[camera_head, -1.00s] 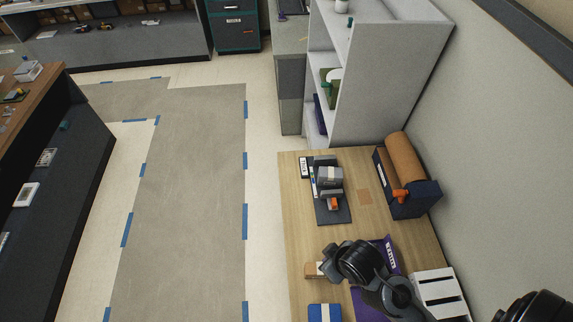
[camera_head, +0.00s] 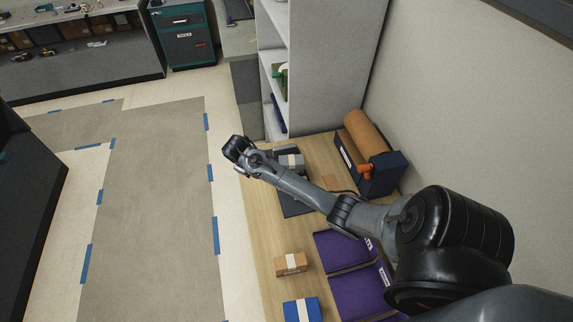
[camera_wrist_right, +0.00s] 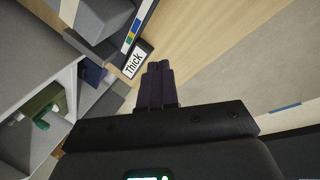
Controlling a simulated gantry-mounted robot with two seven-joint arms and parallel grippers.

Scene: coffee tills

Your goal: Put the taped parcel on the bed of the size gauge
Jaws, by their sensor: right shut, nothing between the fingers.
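The small brown box with a paler tape band (camera_head: 291,264), which looks like the taped parcel, lies on the wooden table near its left edge. The size gauge has a dark bed (camera_head: 296,207), partly hidden behind my right forearm. A grey block (camera_head: 291,161) is at the gauge; I cannot tell if it is part of it. My right gripper (camera_head: 237,150) is beyond the table's left edge, beside the gauge's far end and well away from the box. In the right wrist view its fingers (camera_wrist_right: 158,85) are shut and empty, near the gauge's "Thick" label (camera_wrist_right: 134,63). My left gripper is not in view.
Purple trays (camera_head: 340,250) lie right of the brown box, and a blue box with a white band (camera_head: 302,310) lies nearer. A brown paper roll in a dark holder (camera_head: 372,170) stands at the back right. Grey shelves (camera_head: 325,70) rise behind the table.

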